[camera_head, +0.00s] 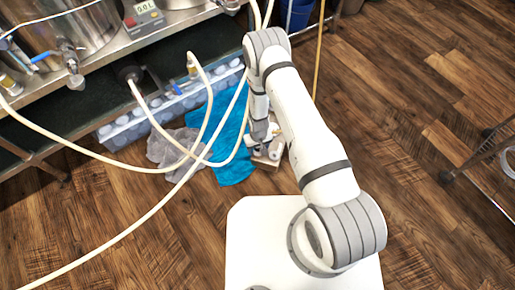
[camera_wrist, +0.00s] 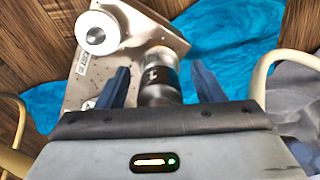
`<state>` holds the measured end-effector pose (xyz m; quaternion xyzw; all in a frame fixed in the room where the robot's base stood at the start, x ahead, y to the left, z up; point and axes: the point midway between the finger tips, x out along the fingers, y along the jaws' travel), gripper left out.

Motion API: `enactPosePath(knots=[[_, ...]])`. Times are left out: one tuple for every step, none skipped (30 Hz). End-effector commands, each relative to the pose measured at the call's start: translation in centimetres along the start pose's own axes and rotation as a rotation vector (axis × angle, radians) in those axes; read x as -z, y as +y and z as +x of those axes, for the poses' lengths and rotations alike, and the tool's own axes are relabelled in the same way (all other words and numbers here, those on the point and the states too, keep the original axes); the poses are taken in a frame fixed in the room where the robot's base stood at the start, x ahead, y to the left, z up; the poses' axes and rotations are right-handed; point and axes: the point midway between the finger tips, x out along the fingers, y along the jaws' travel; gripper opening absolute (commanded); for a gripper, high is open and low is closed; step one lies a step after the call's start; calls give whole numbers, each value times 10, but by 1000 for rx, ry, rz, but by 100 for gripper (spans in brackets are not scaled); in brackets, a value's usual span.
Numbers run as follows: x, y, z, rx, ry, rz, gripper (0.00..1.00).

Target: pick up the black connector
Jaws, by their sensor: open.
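In the head view my gripper (camera_head: 262,132) is low, over the small plate on the floor, and my arm hides the connector there.
A white round-topped part (camera_wrist: 97,33) stands on the plate, left of the connector. A blue cloth (camera_head: 233,165) and grey cloth (camera_head: 168,148) lie on the floor to the left. Pale hoses (camera_head: 100,238) loop nearby.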

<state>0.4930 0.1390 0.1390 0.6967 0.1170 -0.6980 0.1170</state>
Motion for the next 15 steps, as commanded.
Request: enactPosePath(knots=[[0, 0, 2, 0, 1, 0, 61], [1, 0, 2, 0, 1, 0, 61], [1, 0, 1, 0, 1, 0, 61], [1, 0, 1, 0, 2, 0, 61], [1, 0, 1, 0, 1, 0, 61], [1, 0, 0, 0, 1, 0, 61], [1, 0, 0, 0, 1, 0, 59], [1, 0, 0, 0, 1, 0, 56], [1, 0, 0, 0, 1, 0, 53], [1, 0, 0, 0, 1, 0, 51], [1, 0, 0, 0, 1, 0, 48], [1, 0, 0, 0, 1, 0, 45], [1, 0, 0, 0, 1, 0, 42], [1, 0, 0, 0, 1, 0, 40], [1, 0, 0, 0, 1, 0, 37]])
